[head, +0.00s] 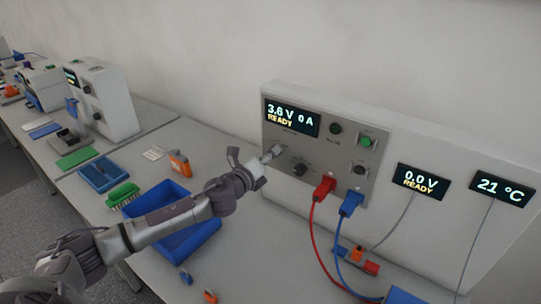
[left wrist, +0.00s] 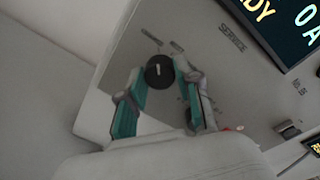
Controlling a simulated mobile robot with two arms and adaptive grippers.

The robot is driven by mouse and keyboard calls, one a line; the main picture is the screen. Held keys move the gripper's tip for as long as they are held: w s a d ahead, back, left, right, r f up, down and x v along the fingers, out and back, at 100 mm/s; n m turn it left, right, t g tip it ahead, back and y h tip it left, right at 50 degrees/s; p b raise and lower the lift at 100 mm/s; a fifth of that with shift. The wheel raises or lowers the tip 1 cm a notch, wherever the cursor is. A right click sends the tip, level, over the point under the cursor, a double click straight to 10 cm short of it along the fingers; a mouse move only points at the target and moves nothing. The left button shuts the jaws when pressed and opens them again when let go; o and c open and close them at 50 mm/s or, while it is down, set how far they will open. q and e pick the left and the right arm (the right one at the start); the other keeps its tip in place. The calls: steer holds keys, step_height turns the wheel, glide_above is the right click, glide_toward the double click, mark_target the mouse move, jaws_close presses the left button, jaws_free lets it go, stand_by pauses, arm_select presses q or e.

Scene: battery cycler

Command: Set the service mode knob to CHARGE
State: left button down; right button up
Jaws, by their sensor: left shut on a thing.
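The service mode knob (left wrist: 160,76) is a round black knob with a white pointer mark, in the left wrist view. Small labels stand around it on the grey panel (left wrist: 215,75), too blurred to read, so I cannot tell which one the mark points to. The larger word SERVICE is on the panel nearby. My left gripper (left wrist: 161,82) is shut on the knob, with a teal-padded finger on each side. In the head view my left gripper (head: 270,154) reaches the left part of the cycler's front panel (head: 335,152) and hides the knob. My right gripper is not in view.
A red plug (head: 325,187) and a blue plug (head: 351,202) with cables stick out below. The display (head: 291,117) reads 3.6 V 0 A READY. A blue bin (head: 190,240) stands under my left arm.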

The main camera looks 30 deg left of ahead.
arm_select(q)
steer(key=c, duration=0.8)
jaws_free()
steer(key=s, duration=0.4)
steer(key=s+a, duration=0.1)
steer(key=s, duration=0.7)
steer(key=shift+a+r, duration=0.15)
steer(key=shift+r, duration=0.05)
